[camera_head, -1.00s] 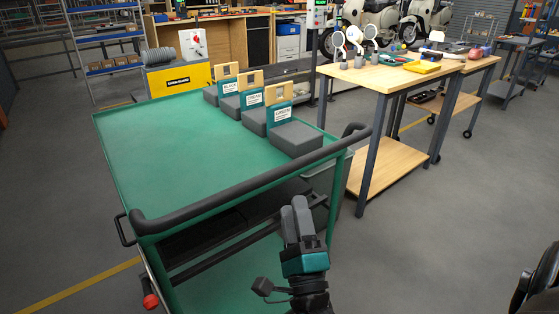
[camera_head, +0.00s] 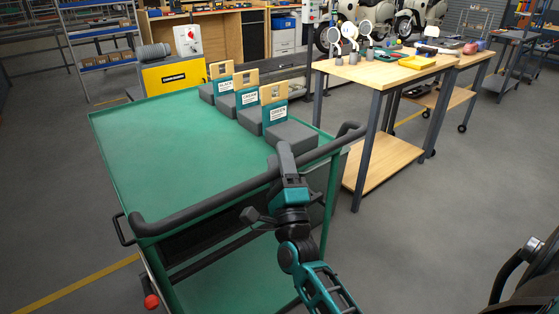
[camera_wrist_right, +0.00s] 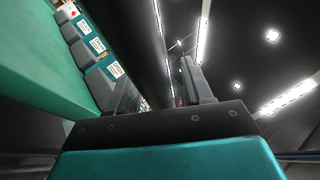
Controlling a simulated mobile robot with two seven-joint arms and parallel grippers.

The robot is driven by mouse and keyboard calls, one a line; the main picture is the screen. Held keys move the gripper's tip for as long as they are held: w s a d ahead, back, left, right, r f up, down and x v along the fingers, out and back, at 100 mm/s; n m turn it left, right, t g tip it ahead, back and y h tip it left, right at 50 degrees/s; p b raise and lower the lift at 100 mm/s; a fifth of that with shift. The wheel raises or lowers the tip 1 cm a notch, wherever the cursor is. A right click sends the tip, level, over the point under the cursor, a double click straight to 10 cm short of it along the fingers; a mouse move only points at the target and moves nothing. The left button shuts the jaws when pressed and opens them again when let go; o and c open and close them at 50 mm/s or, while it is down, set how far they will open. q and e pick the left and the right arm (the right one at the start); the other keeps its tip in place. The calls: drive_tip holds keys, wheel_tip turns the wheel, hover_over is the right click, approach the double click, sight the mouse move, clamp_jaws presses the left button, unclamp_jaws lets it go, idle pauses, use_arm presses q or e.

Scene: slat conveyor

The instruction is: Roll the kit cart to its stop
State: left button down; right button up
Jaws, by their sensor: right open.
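The kit cart (camera_head: 150,140) is green, with a flat top, a lower shelf and a black push handle (camera_head: 215,202) along its near side. Several dark grey blocks with labelled teal and wooden holders (camera_head: 274,105) stand at its far right part. My right gripper (camera_head: 285,158) is at the right half of the handle. In the right wrist view the dark handle bar (camera_wrist_right: 138,35) runs between the open fingers (camera_wrist_right: 155,80); contact cannot be told. My left gripper is out of view. I cannot make out the cart's stop.
A wooden-topped workbench (camera_head: 375,75) with mirrors and tools stands close to the cart's right. A yellow-fronted unit (camera_head: 175,77) stands behind the cart. A red knob (camera_head: 151,301) shows low at the cart's near left. The grey floor left of the cart is clear.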

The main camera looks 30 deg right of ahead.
clamp_jaws()
drive_tip(key=shift+w, duration=0.1)
idle(0.5)
